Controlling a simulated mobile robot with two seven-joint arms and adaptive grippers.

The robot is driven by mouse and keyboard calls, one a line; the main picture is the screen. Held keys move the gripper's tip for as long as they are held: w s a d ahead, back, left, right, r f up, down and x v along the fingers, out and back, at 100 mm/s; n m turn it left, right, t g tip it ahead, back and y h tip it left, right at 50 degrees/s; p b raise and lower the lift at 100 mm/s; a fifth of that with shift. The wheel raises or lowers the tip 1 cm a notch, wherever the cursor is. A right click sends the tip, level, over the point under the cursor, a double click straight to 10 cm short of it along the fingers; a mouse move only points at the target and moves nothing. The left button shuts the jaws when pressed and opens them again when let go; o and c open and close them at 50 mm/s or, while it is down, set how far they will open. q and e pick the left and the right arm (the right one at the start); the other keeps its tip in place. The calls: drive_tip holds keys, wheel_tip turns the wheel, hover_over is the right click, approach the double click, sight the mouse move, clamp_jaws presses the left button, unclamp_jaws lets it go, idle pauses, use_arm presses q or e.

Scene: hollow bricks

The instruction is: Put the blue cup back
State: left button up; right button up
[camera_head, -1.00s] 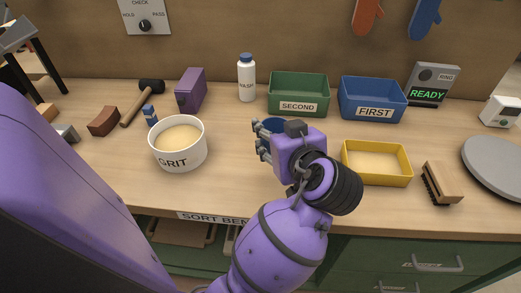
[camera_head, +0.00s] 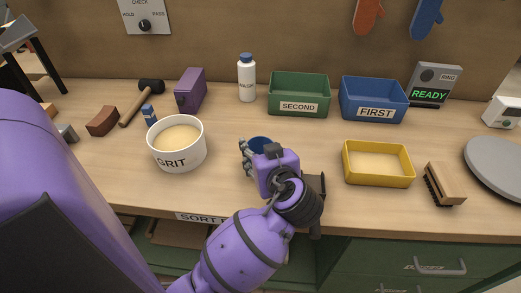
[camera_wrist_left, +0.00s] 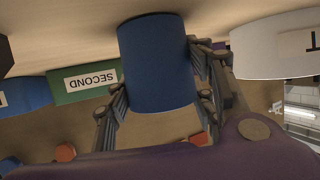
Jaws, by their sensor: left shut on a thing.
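The blue cup (camera_head: 261,142) is upright at the middle of the bench, to the right of the white GRIT tub (camera_head: 178,155). My left gripper (camera_head: 250,152) is shut on the cup, its grey fingers around the side, and hides much of it in the head view. In the left wrist view, which looks upside down, the blue cup (camera_wrist_left: 157,65) fills the space between the fingers. I cannot tell whether its base touches the bench. My right gripper is not in view.
A green SECOND bin (camera_head: 299,94) and a blue FIRST bin (camera_head: 374,100) stand at the back. A yellow tray (camera_head: 379,179) and a brush (camera_head: 444,184) are to the right. A white bottle (camera_head: 247,78) stands behind. The bench between cup and bins is clear.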

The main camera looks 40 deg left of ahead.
use_arm(q)
drive_tip(key=shift+f, duration=0.2)
drive_tip(key=o, duration=1.3)
drive_tip(key=shift+r, duration=0.15)
drive_tip(key=shift+s+d+r, duration=0.1)
drive_tip(key=shift+d+r, duration=0.05)
drive_tip(key=v, duration=1.1)
drive_tip(key=shift+s+d, duration=0.2)
drive_tip(key=shift+d, duration=0.05)
